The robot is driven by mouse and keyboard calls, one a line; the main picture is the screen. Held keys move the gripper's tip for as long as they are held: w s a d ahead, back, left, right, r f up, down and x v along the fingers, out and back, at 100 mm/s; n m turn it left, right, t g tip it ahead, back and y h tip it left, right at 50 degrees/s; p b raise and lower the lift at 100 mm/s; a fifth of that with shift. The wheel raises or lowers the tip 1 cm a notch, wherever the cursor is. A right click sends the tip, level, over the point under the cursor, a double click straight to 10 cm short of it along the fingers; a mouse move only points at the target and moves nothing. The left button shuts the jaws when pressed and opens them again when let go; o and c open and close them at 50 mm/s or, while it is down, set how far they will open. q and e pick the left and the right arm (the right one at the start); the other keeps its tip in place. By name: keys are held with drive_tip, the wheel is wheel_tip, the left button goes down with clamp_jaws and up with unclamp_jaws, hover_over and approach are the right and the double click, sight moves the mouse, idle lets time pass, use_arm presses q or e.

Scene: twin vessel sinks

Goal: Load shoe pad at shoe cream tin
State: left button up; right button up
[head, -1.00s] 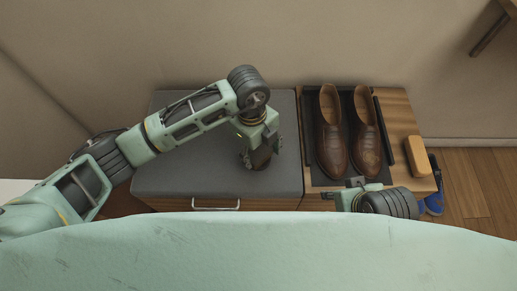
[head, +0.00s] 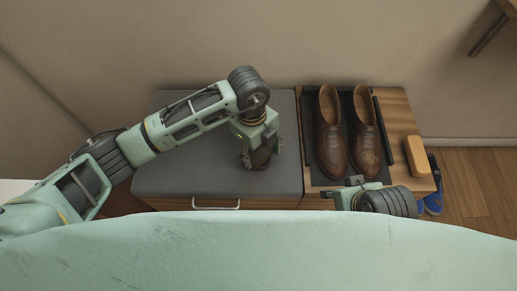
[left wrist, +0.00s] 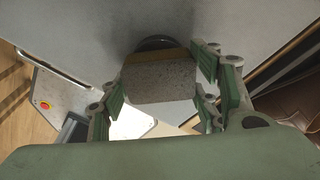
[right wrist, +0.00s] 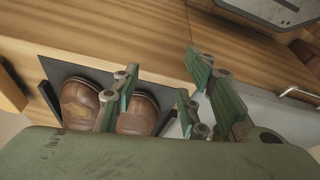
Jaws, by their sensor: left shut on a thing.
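The shoe pad (left wrist: 158,82), a block with a speckled grey face and a tan edge, is between the fingers of my left gripper (left wrist: 160,95) in the left wrist view. My left gripper also shows in the head view (head: 260,150), shut on the pad above the grey-topped cabinet. The shoe cream tin (left wrist: 156,42) shows as a dark round edge just beyond the pad; the pad hides most of it. I cannot tell whether pad and tin touch. My right gripper (right wrist: 158,100) is open and empty near the shoe toes; it is partly seen in the head view (head: 356,184).
Brown shoes (head: 331,140) stand on a dark mat (head: 347,98) on the wooden cabinet. A tan block (head: 415,157) lies at its right. Blue shoes (head: 433,200) are on the floor. The grey cabinet top (head: 185,140) is clear left of the gripper.

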sight(260, 152)
use_arm(q)
drive_tip(key=shift+r+p, duration=1)
drive_tip(key=shift+r, duration=0.35)
drive_tip(key=shift+s+a+r+p, duration=0.1)
drive_tip(key=shift+r+p, duration=0.25)
drive_tip(key=shift+p, duration=0.05)
drive_tip(key=shift+r, duration=0.1)
drive_tip(key=shift+r+p, duration=0.55)
drive_tip(key=shift+p, duration=0.1)
drive_tip(key=shift+r+p, duration=1.05)
drive_tip(key=shift+r, duration=0.05)
use_arm(e)
wheel_tip(260, 152, down, 18)
drive_tip(key=s+g, duration=0.1)
drive_tip(key=shift+s+a+r, duration=0.1)
